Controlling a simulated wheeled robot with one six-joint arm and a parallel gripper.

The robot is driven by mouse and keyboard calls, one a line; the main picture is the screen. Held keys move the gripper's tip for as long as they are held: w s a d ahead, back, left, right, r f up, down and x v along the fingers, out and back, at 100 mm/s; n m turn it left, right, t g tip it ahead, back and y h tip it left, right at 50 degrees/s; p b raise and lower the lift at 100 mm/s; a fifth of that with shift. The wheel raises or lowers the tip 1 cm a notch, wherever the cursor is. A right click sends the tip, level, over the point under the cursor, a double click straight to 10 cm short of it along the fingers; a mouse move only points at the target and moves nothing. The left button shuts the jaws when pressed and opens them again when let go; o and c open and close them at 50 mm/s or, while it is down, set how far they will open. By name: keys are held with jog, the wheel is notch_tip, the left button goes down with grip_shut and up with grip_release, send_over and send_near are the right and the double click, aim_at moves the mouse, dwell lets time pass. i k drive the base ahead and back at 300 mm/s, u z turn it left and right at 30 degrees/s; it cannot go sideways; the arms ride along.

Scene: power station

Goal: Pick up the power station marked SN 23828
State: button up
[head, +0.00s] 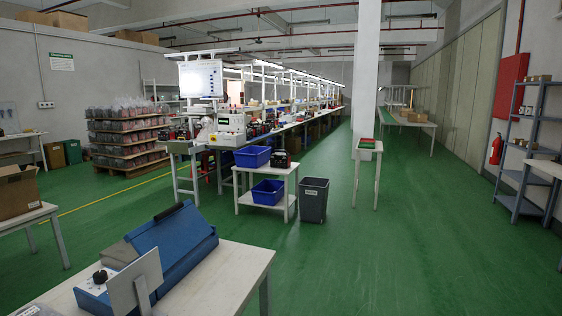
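A small black and red unit (282,159) that looks like a power station stands on the top of a white two-level cart (265,172), right of a blue bin (253,156). Similar dark and red units (178,133) stand along the long workbench behind it, small and partly hidden. No serial number can be read on any of them, so I cannot tell which is SN 23828. My gripper is not in view.
A table with a blue machine (175,240) fills the front left. A dark waste bin (313,200) stands right of the cart. A small white table (368,155) stands by the pillar (366,70). Green floor (420,220) is open at right; blue shelves (525,150) line the right wall.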

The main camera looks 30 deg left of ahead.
aim_at(282, 160)
jog(key=u, duration=0.6)
jog(key=i, duration=6.4)
jog(key=u, duration=2.1)
jog(key=i, duration=2.9)
